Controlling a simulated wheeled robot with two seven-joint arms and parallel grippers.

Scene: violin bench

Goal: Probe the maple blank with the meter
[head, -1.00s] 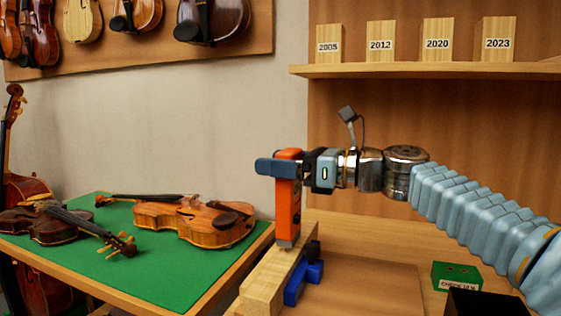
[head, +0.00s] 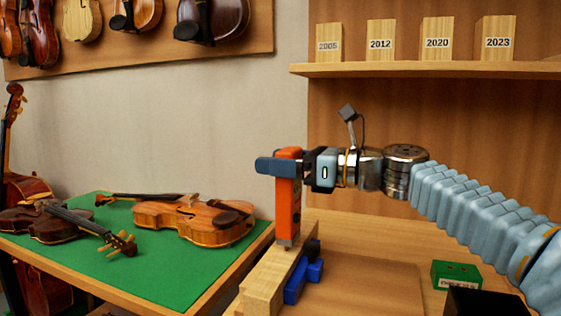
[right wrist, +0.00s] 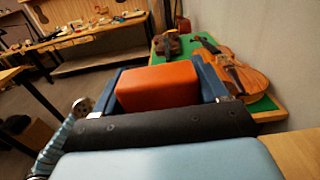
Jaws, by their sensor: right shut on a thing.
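My right gripper (head: 283,167) is shut on the orange meter (head: 288,205), which it holds upright. The meter also shows between the fingers in the right wrist view (right wrist: 158,88). The meter's lower end is at the top of a pale wooden blank (head: 266,283) on the bench. The view does not settle whether its tip touches the wood. A blue clamp-like holder (head: 301,282) stands against the blank's right side. My left gripper is not in view.
A green-topped table (head: 170,275) with violins (head: 195,220) stands at the left. A green box (head: 456,275) and a black box (head: 482,303) are at the right. Wooden blocks with year labels (head: 438,41) stand on a shelf (head: 430,70) above.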

